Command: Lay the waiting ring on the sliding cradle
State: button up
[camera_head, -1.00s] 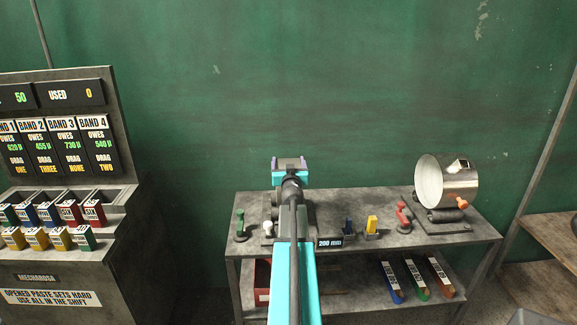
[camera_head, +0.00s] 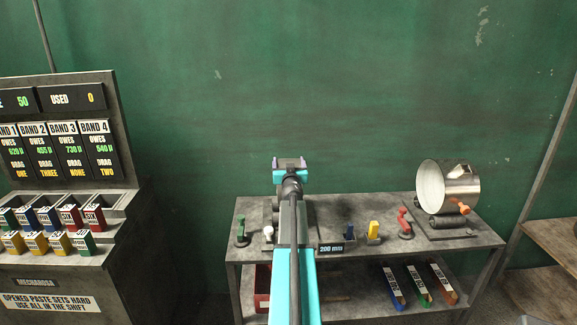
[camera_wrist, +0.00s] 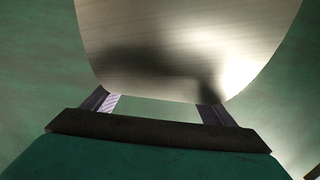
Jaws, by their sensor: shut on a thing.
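A wide, shiny steel ring (camera_head: 462,188) rests on dark rollers (camera_head: 446,220) on a base plate at the table's right end, its open mouth facing left. An orange knob shows at its lower right. My gripper (camera_head: 290,164), with purple fingers, is raised above the table's left half, well left of the ring. In the wrist view a brushed-metal piece (camera_wrist: 165,45) fills the upper middle and covers the fingertips. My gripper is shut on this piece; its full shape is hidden. A dark fixture behind my arm is mostly hidden; I cannot tell whether it is the sliding cradle.
The grey table (camera_head: 345,262) carries a green-handled piece (camera_head: 242,230), a "200 mm" display (camera_head: 330,248), and blue, yellow and red (camera_head: 404,222) pieces. Coloured bars lie on its lower shelf. A paste-box stand (camera_head: 60,255) is at left. The green wall is behind.

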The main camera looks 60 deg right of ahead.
jog(key=shift+w+d+f+b, duration=0.1)
jog(key=shift+f+b, duration=1.3)
jog(key=shift+f, duration=0.05)
jog(key=o, duration=2.2)
jog(key=shift+c, duration=0.2)
jog(key=v, duration=1.4)
jog(key=shift+d, duration=0.1)
